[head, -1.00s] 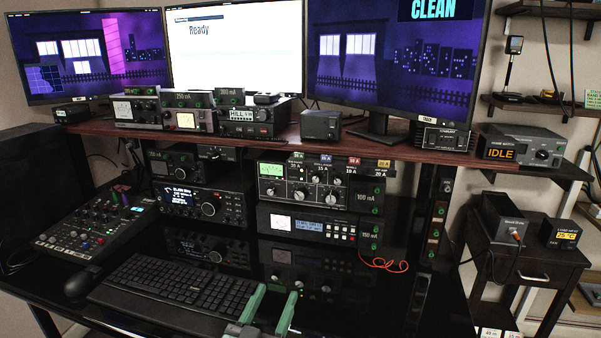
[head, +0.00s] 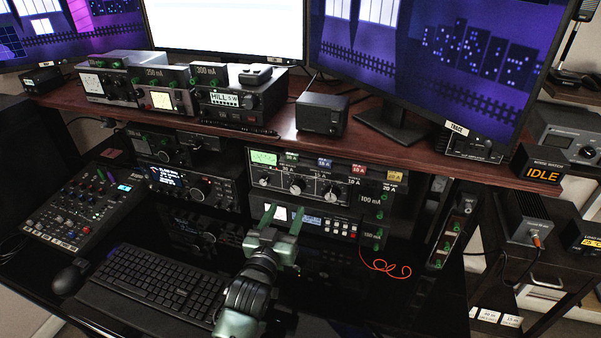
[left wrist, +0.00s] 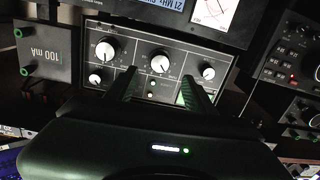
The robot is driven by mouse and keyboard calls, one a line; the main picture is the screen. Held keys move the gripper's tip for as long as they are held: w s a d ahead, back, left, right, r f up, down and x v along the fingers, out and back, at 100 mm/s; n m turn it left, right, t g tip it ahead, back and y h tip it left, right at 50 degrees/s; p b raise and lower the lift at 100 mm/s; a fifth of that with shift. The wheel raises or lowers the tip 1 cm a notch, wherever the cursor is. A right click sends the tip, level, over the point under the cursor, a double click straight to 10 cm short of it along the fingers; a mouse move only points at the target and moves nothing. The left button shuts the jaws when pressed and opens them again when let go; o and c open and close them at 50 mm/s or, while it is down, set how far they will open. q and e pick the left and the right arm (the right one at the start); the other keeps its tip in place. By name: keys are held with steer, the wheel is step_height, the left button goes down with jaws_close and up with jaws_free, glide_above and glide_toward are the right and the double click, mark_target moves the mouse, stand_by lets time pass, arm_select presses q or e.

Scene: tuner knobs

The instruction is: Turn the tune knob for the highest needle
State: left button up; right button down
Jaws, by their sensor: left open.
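Three large knobs sit in a row: a left knob (head: 265,180), a middle knob (head: 297,187) and a right knob (head: 331,191). Their labels are too small to read. My left gripper (head: 283,217) is open and empty in front of and below the tuner. In the left wrist view, turned upside down, the middle knob (left wrist: 160,62) shows between its fingers (left wrist: 161,88), apart from them. My right gripper is out of view.
A unit with a white meter and blue display (head: 313,221) sits directly below the tuner. A keyboard (head: 160,283) and a mixer (head: 88,207) lie to the left. The shelf edge (head: 380,162) overhangs the tuner. A red cable (head: 385,267) curls at the right.

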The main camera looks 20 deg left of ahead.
mark_target(296, 189)
arm_select(q)
steer(key=w, duration=0.7)
steer(key=shift+w+r+p, duration=0.15)
steer(key=shift+w+p, duration=0.15)
steer(key=shift+w, duration=0.1)
